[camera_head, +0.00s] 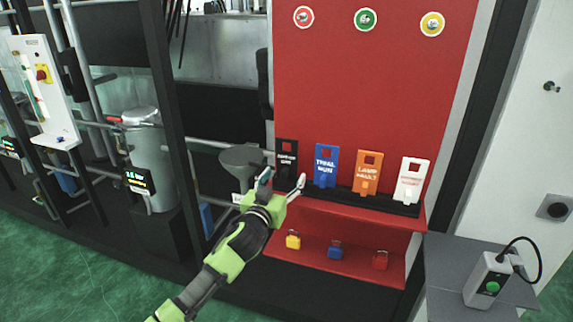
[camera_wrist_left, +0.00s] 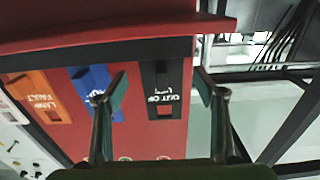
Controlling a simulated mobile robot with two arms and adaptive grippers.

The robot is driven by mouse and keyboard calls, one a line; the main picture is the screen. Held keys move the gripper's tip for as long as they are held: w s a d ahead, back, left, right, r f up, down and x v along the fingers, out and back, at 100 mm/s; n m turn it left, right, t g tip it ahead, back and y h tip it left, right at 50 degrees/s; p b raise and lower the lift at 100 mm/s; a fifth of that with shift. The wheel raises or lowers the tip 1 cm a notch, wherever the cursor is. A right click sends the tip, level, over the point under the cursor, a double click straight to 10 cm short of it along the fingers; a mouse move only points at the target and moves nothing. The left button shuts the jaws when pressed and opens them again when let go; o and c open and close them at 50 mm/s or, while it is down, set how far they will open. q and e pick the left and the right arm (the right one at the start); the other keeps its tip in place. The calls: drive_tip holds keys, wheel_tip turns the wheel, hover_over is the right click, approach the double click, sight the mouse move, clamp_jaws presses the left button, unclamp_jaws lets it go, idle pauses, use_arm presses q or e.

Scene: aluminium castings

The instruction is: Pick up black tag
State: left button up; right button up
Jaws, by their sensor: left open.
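The black tag (camera_head: 287,158) stands upright at the left end of the row of tags in the head view, its lower part close behind my left gripper. My left gripper (camera_head: 283,181) is open and empty, its fingers spread in front of the rack. In the left wrist view, which looks upside down, the black tag (camera_wrist_left: 162,98) with white lettering appears between the two open fingers (camera_wrist_left: 160,78). I cannot tell the exact gap between fingers and tag. My right gripper is not in view.
Blue (camera_head: 325,165), orange (camera_head: 367,172) and white (camera_head: 411,179) tags stand to the right in the black rack (camera_head: 343,195) on a red shelf. Yellow, blue and red padlocks (camera_head: 335,250) sit below. A grey funnel (camera_head: 242,157) is close left of the gripper.

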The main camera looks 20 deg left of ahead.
sight(283, 176)
use_arm(q)
drive_tip(key=shift+w+a+r, duration=0.1)
drive_tip(key=shift+w, duration=1.55)
drive_tip(key=shift+c, duration=1.1)
drive_tip(key=c, duration=1)
